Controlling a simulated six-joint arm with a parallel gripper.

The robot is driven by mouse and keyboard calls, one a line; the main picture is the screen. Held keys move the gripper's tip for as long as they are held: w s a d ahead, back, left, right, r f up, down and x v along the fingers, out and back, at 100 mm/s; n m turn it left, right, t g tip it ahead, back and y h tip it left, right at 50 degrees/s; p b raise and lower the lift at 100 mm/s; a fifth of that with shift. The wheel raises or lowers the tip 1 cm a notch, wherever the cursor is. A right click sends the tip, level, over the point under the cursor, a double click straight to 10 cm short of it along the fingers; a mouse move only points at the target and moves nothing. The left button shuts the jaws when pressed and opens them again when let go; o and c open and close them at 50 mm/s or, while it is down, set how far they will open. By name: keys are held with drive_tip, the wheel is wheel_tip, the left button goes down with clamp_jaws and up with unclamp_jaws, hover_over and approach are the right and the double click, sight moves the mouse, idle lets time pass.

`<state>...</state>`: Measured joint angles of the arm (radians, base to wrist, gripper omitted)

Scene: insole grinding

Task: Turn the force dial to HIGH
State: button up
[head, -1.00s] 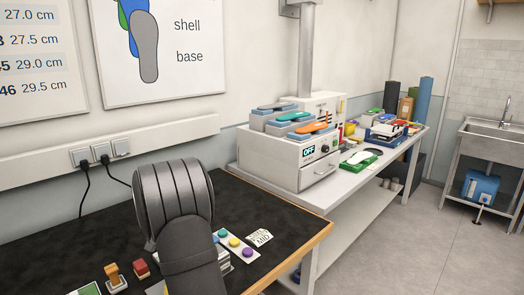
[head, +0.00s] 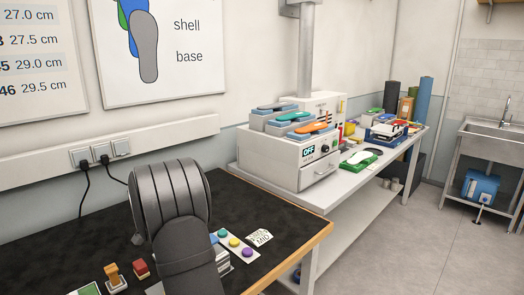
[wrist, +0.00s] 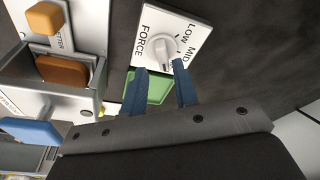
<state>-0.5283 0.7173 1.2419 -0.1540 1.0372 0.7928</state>
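The force dial is a pale knob (wrist: 164,52) on a white plate (wrist: 150,25) in the wrist view. The plate shows the words FORCE, LOW and MID; I see no HIGH. I cannot tell clearly which mark the knob points to. My gripper (wrist: 158,67) has two blue fingers, spread apart, with the tips just below the knob and on either side of it in the picture. Nothing shows between the tips, and I cannot tell whether they touch the knob. In the head view my arm hides the gripper and the knob.
A green piece (wrist: 148,89) lies beyond the fingers. In the head view, coloured buttons (head: 234,242) sit on the dark bench (head: 280,220). The dark surface right of the plate is clear.

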drive_tip(key=shift+r, duration=2.75)
drive_tip(key=shift+f, duration=0.1)
drive_tip(key=shift+f, duration=3.4)
drive_tip(key=shift+f, duration=0.2)
drive_tip(key=shift+r+n, duration=0.2)
drive_tip(key=shift+n, duration=0.2)
drive_tip(key=shift+n+y, duration=0.5)
drive_tip(key=shift+n, duration=1.7)
